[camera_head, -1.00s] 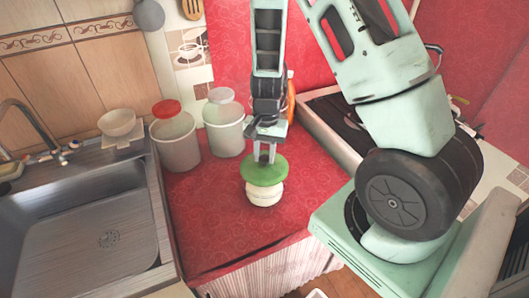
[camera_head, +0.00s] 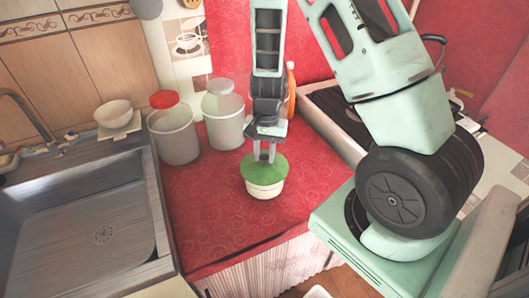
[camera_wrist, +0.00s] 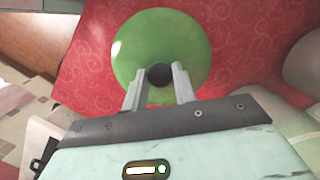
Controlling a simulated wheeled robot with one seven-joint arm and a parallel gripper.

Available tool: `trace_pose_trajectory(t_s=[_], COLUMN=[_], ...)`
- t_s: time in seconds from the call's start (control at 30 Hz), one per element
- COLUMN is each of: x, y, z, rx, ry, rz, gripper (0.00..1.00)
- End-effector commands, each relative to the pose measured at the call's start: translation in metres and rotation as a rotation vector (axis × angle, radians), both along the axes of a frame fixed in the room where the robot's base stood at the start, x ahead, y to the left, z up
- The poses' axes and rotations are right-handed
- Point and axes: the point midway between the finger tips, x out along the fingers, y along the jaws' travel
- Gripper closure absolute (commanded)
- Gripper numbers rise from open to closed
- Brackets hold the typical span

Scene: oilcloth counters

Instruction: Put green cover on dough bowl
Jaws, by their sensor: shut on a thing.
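The green cover (camera_head: 265,167) is a round disc with a dark knob (camera_wrist: 160,75) at its centre. My gripper (camera_head: 264,156) points down and is shut on this knob. The cream-white dough bowl (camera_head: 265,190) stands on the red counter directly under the cover. The cover's edge appears to meet the bowl's rim, though any small gap is hard to tell. In the wrist view the green cover (camera_wrist: 160,38) fills the upper middle and hides the bowl. The inside of the bowl is hidden.
A sink (camera_head: 95,220) lies left. The front counter is clear.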

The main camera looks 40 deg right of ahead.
Motion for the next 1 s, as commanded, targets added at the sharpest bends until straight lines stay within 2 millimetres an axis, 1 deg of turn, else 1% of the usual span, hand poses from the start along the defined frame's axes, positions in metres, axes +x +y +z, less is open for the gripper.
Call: trace_pose_trajectory(t_s=[0.3,0.6,0.83,0.87,0.9,0.93,1.0], x=[-0.0003,-0.0002,-0.0001,-0.0001,-0.0001,-0.0001,-0.0001], y=[0.0001,0.0000,0.0000,0.0000,0.0000,0.0000,0.0000], z=[-0.0001,-0.0060,-0.0059,-0.0059,-0.0059,-0.0059,-0.0059], rx=[0.000,0.000,0.000,0.000,0.000,0.000,0.000], ry=[0.000,0.000,0.000,0.000,0.000,0.000,0.000], rz=[0.000,0.000,0.000,0.000,0.000,0.000,0.000], gripper=[1.00,1.00,1.00,0.67,0.56,0.47,0.47])
